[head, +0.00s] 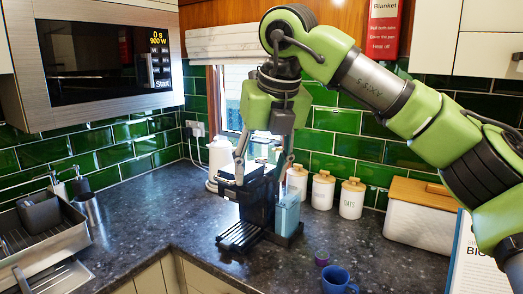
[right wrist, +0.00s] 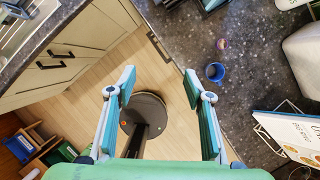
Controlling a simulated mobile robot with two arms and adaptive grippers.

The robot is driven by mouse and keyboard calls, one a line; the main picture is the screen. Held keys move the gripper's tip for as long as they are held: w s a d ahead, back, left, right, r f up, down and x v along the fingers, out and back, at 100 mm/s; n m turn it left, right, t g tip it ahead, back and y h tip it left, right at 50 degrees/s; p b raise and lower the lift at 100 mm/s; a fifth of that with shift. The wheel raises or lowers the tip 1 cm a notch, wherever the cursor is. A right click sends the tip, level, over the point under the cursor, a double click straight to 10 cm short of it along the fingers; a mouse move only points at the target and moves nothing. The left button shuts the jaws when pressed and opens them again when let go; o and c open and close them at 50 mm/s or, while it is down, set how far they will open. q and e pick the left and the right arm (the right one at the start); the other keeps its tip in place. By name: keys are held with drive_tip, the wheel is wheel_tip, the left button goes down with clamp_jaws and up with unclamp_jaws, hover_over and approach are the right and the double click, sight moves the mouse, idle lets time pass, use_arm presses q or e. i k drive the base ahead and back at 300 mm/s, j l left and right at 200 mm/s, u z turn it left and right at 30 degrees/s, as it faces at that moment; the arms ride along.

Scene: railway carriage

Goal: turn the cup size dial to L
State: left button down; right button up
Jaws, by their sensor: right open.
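The coffee machine (head: 262,196) is black with a light blue tank on its right side and a slatted drip tray at its front. It stands on the dark counter near the corner. I cannot make out the cup size dial; my right gripper and arm cover the machine's upper part. My right gripper (head: 263,165) points down in front of the machine's top, fingers spread. In the right wrist view, the right gripper (right wrist: 158,82) is open with nothing between its fingers. Only a dark edge of what may be the machine shows at that view's top. My left gripper is not in view.
A blue mug (head: 338,280) and a small purple item (head: 322,258) stand on the counter (head: 150,215) at front right. A white kettle (head: 220,158) stands left behind the machine, canisters (head: 351,198) to its right. A microwave (head: 105,70) hangs upper left.

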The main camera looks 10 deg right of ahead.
sight(263, 161)
drive_tip(key=i+l, duration=0.2)
drive_tip(key=i, duration=0.35)
drive_tip(key=i+l, duration=0.2)
drive_tip(key=i, duration=0.35)
